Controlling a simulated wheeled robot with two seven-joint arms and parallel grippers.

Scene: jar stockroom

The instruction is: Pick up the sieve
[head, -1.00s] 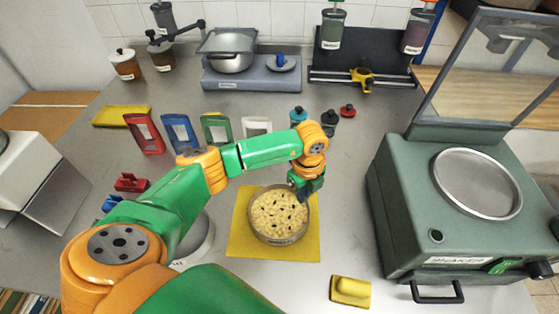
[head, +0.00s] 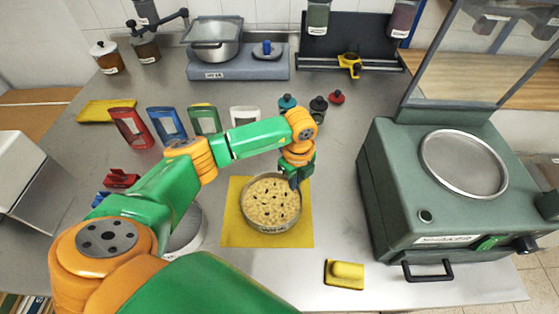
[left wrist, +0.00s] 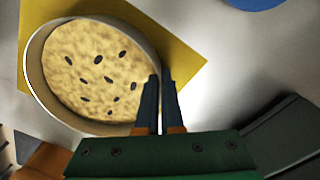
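The sieve (head: 273,228) is a round, shallow metal pan full of pale grains with dark specks. It is at the yellow mat (head: 236,238) in the head view; whether it touches the mat is hard to tell. In the left wrist view the sieve (left wrist: 33,75) fills the upper left. My left gripper (head: 294,184) is at its right rear rim, pointing down. In the wrist view the left gripper's (left wrist: 160,82) fingers are close together, one on each side of the rim wall, and look shut on it. My right gripper is not in view.
A green machine (head: 395,195) stands at the right, with a yellow block (head: 345,272) in front of it. Coloured frames (head: 167,125) and small jars (head: 318,107) stand behind the sieve. A scale (head: 237,66) is at the back. A pale round bowl (head: 190,235) is partly hidden by my arm.

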